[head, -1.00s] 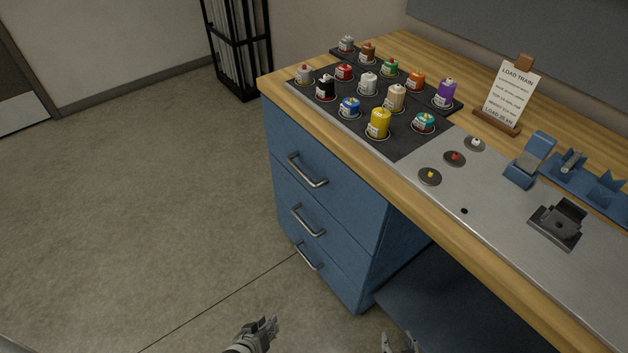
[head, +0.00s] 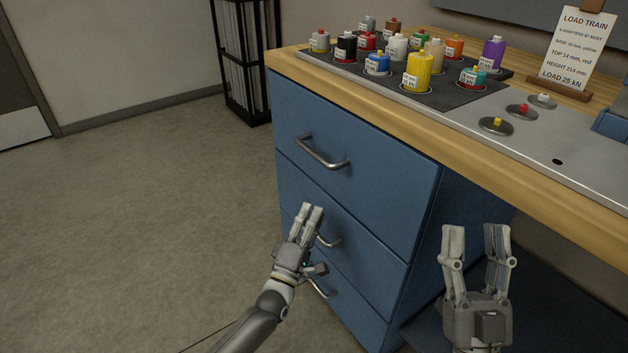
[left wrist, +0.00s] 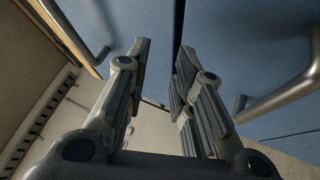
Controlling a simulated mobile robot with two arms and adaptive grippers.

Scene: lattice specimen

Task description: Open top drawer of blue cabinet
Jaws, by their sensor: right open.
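The blue cabinet (head: 425,225) stands under the wooden worktop, its three drawers closed. The top drawer (head: 370,185) carries a curved metal handle (head: 322,153). My left gripper (head: 311,208) is in front of the middle drawer, below the top handle and apart from it. It partly covers the middle drawer's handle (head: 329,241). In the left wrist view its fingers (left wrist: 162,50) are apart with nothing between them. Blue drawer fronts and a metal handle (left wrist: 285,98) show close there; I cannot tell which drawer's handle it is. My right gripper (head: 475,229) is open and empty, right of the cabinet front.
The worktop edge (head: 450,129) overhangs the drawers. On top are several coloured weights on a dark mat, a LOAD TRAIN sign (head: 577,48) and a metal plate. A black rack (head: 242,60) stands behind at the left. The floor (head: 130,220) left of the cabinet is clear.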

